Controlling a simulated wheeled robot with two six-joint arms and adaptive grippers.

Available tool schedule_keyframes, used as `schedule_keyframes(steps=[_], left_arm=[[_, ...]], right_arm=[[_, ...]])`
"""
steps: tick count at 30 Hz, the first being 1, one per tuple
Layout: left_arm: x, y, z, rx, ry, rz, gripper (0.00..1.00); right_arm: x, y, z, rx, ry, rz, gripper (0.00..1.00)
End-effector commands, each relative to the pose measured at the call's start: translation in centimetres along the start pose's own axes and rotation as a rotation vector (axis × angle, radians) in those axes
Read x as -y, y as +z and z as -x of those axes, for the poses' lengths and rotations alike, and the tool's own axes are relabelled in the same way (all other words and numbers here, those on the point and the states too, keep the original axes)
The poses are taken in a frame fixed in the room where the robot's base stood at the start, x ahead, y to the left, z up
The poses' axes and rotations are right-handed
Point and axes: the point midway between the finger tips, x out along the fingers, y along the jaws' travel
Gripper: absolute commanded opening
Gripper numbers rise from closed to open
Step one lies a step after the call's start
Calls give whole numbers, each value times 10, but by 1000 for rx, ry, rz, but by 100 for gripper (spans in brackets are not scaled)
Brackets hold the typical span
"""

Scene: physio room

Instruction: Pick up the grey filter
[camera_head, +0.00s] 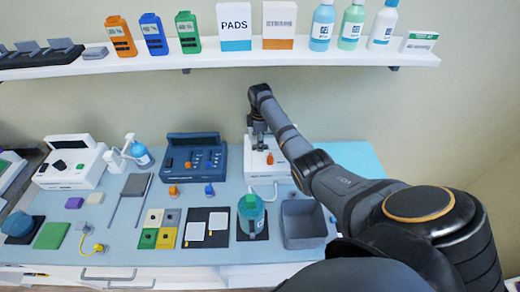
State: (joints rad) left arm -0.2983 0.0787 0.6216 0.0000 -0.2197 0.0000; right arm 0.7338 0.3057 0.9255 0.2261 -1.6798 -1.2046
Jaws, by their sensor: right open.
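My right gripper (259,143) is over the white device (283,163) at the back of the table, pointing down. It is small in the picture, and I see nothing held in it. A small orange part (270,158) shows just beside its tips. I cannot tell for certain which thing is the grey filter; it may be hidden behind the gripper. A small pale grey block (95,198) lies next to a purple block (74,203) at the left of the table. My left gripper is not in view.
A blue console (192,158) stands left of the gripper. A grey bin (304,223) and a green-lidded jug (251,215) stand in front. The wall shelf (300,57) with bottles and boxes hangs above. The table's right back corner looks clear.

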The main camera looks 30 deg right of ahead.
Motion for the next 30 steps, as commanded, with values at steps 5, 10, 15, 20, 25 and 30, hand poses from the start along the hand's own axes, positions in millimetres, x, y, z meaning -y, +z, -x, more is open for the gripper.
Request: schedule_keyframes(steps=[5, 10, 15, 20, 25, 30], left_arm=[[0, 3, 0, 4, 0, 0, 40], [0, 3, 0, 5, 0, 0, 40], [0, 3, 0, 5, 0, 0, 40], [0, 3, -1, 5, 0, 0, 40], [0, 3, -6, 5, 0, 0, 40], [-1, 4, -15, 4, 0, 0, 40]], right_arm=[[0, 0, 0, 0, 0, 0, 24], [0, 0, 0, 0, 0, 0, 1], [0, 0, 0, 0, 0, 0, 0], [0, 0, 2, -1, 1, 0, 0], [-1, 0, 15, -1, 2, -1, 0], [-1, 0, 41, -2, 4, -1, 0]])
